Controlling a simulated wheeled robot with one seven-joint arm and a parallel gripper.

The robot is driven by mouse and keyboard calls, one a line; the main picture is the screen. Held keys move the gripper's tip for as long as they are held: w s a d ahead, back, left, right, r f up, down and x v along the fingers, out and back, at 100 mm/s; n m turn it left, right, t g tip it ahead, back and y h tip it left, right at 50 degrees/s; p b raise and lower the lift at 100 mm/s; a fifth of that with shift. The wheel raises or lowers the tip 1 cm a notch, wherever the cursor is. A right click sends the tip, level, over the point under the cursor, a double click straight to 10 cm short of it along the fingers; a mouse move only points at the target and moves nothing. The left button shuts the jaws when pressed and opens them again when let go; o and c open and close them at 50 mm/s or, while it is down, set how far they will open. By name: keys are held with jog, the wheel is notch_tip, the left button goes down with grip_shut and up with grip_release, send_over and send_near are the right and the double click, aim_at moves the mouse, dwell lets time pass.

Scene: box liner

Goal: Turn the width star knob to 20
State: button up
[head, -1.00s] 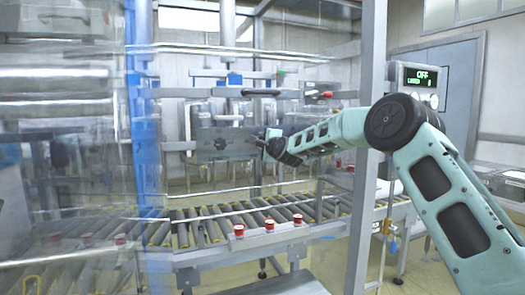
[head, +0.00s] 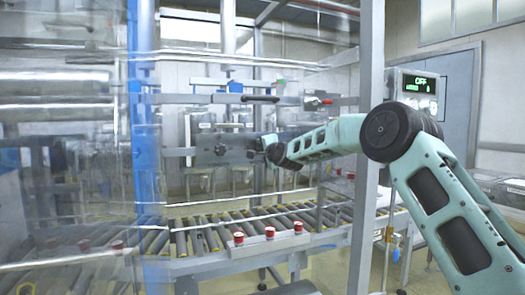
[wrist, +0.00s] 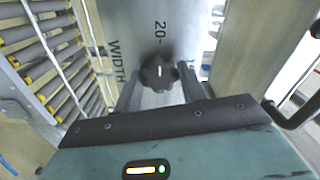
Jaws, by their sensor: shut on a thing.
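The width star knob (wrist: 157,75) is a dark lobed knob with a short white line on its face. It sits on a grey metal plate (wrist: 125,22) printed "WIDTH" and "20-". The white line points up in the wrist view, roughly toward the 20 mark. My gripper (wrist: 160,90) is shut on the knob, one finger on each side; the finger contact is partly hidden by the knob.
A roller conveyor (head: 210,235) runs below the plate, with red buttons (head: 269,232) on its front edge. A metal post (head: 366,220) stands close to my arm. A display (head: 418,84) reading "OFF" is at the right. Clear panels (head: 70,180) stand at the left.

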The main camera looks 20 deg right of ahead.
jog(key=shift+f, duration=0.1)
jog(key=o, duration=1)
jog(key=shift+c, duration=0.2)
jog(key=shift+s, duration=0.1)
jog(key=s+b, duration=0.3)
jog(key=s, duration=1.4)
jog(key=shift+s+b, duration=0.15)
jog(key=shift+b, duration=0.15)
